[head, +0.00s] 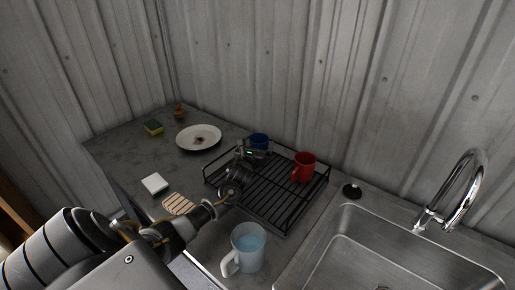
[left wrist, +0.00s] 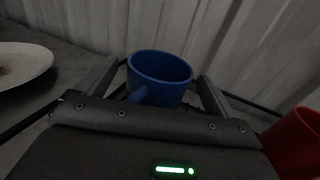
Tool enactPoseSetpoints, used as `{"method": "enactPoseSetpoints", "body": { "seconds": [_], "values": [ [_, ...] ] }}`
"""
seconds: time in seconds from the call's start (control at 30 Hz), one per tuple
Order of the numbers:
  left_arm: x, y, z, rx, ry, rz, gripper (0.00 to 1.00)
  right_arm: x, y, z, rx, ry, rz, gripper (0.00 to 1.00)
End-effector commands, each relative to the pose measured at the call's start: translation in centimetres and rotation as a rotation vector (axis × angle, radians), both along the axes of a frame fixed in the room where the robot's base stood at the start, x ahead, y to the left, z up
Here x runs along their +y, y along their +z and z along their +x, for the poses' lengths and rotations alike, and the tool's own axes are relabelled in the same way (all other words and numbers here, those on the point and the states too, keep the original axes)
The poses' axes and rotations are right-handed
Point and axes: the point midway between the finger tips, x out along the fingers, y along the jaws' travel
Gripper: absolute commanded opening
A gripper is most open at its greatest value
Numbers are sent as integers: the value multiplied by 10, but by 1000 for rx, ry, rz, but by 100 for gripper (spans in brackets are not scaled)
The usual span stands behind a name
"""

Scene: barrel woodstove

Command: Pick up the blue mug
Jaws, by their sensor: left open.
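The blue mug (head: 259,141) stands at the back of the black dish rack, partly hidden behind my left gripper (head: 254,149). In the left wrist view the blue mug (left wrist: 160,78) appears upright, with its handle toward the camera and slightly left. The open jaws of my left gripper (left wrist: 157,82) show one finger on each side of the mug, with a gap visible on both sides. I cannot tell how far the fingertips reach past the mug. My right gripper is not in view.
A red mug (head: 304,167) stands on the dish rack (head: 272,205) to the right. A dirty white plate (head: 199,137) lies left of it. A corrugated wall (head: 270,70) rises close behind the rack.

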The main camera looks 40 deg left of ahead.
Motion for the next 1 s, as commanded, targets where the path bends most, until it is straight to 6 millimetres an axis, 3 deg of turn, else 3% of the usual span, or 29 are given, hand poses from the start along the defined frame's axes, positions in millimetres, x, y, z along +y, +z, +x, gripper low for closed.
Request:
{"method": "enactPoseSetpoints", "body": {
  "seconds": [0.27,0.7,1.0],
  "values": [
    [0,0,3,0,-1,-1,93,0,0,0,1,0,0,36],
    [1,0,2,0,0,0,36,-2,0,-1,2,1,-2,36],
    [1,3,3,-3,0,0,35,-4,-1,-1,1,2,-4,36]
  ]
}}
